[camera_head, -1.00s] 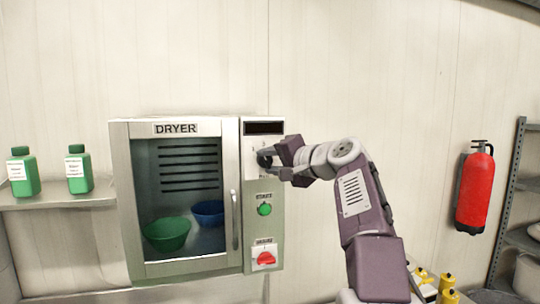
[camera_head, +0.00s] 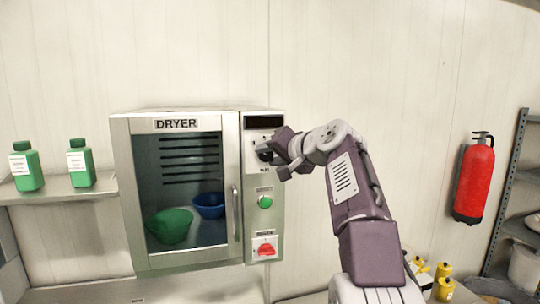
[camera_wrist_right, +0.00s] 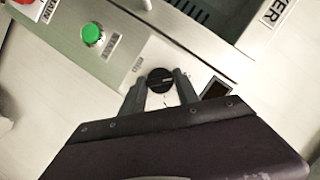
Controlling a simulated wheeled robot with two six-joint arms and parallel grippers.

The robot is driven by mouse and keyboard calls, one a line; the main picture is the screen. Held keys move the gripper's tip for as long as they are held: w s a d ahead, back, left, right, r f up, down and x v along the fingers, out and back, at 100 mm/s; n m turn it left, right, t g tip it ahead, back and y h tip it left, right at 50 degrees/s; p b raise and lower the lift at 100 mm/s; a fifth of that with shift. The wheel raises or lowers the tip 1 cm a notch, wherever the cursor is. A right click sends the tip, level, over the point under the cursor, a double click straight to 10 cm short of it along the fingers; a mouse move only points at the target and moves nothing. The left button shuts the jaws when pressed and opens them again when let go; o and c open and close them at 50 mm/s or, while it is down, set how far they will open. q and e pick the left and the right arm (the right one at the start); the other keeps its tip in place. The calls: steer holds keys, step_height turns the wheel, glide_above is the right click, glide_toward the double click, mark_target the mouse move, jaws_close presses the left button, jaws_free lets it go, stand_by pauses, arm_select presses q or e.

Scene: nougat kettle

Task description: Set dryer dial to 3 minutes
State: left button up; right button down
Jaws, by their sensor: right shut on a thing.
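The dryer (camera_head: 190,262) is a steel cabinet with a glass door, which is shut. Its black round dial (camera_wrist_right: 160,79) sits on the control panel at the right, below a dark display (camera_head: 264,122). My right gripper (camera_head: 268,157) reaches the panel from the right. In the right wrist view its two fingers (camera_wrist_right: 161,88) are on either side of the dial and closed on it. A pale pointer line shows on the dial, but the scale marks are too small to read. In the head view the fingers partly hide the dial. My left gripper is not in view.
A green start button (camera_head: 265,202) and a red switch (camera_head: 265,249) are below the dial. A green bowl (camera_head: 170,226) and a blue bowl (camera_head: 209,205) are inside the dryer. Two green bottles stand on the left shelf (camera_head: 60,191). A fire extinguisher (camera_head: 474,180) hangs at right.

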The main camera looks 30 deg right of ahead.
steer(key=shift+r, duration=0.15)
steer(key=c, duration=0.9)
jaws_free()
steer(key=shift+c, duration=0.2)
steer(key=shift+w, duration=0.1)
steer(key=b+v, duration=0.2)
steer(key=v, duration=0.7)
